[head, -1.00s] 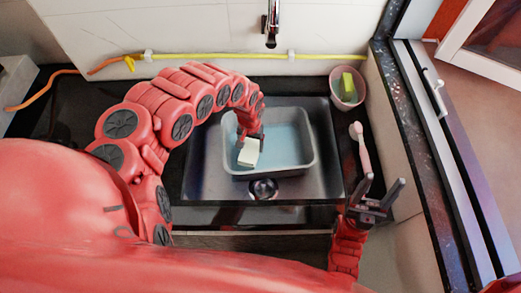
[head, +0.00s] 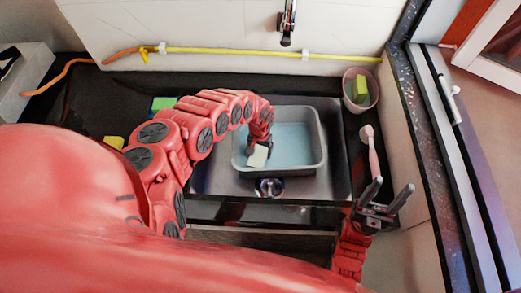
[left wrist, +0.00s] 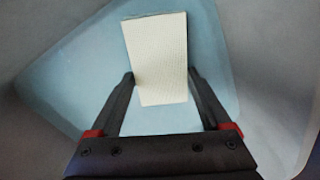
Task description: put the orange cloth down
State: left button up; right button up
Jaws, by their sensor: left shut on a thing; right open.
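No orange cloth shows in either view. My left gripper (head: 262,143) is shut on a cream-coloured, flat rectangular piece (head: 258,157) over the front left part of the grey tub (head: 323,150). In the left wrist view the cream piece (left wrist: 158,50) sits between the two fingers, with the pale blue inside of the tub behind it. I cannot tell whether it touches the tub's bottom. My right gripper (head: 388,193) is open and empty, in front of the counter at the right.
The tub stands in a metal sink (head: 335,185) with a drain (head: 270,187). A pink cup (head: 350,98) holds a yellow-green sponge (head: 360,90). A pink-handled brush (head: 372,155) lies right. A green-blue item (head: 163,104) and yellow item (head: 113,142) lie left. A tap (head: 287,22) hangs above.

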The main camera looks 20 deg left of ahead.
pick_arm(q)
jog(key=shift+f, duration=0.2)
jog(key=o, duration=1)
jog(key=shift+r, duration=0.1)
jog(key=shift+r, duration=0.3)
jog(key=shift+w+r, duration=0.15)
jog(key=shift+r, duration=0.4)
notch_tip(320, 180, up, 11)
jog(key=p, duration=0.1)
jog(key=shift+f, duration=0.2)
